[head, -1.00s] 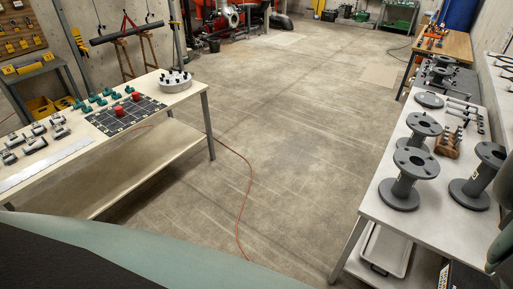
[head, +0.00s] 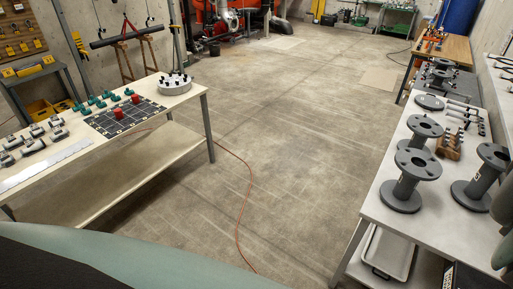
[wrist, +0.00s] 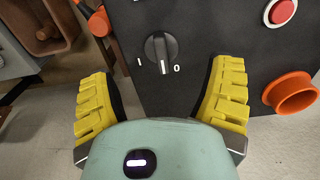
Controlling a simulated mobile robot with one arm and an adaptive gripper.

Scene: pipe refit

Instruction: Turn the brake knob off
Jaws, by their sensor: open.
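In the wrist view a black round knob (wrist: 160,48) sits on a dark panel (wrist: 205,25). The knob's raised grip bar stands roughly upright in the picture. My gripper (wrist: 164,70) is open, with its yellow ridged fingers spread to either side below the knob. Nothing is between the fingers, and I cannot tell how far they are from the panel. The knob does not show in the head view.
The panel also carries a red button (wrist: 282,11) and an orange ring-shaped part (wrist: 291,92). In the head view a left workbench (head: 130,152) holds fittings, and a right workbench (head: 375,205) holds grey flanged spools (head: 410,180). The floor between them is mostly clear, with an orange cable (head: 240,200).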

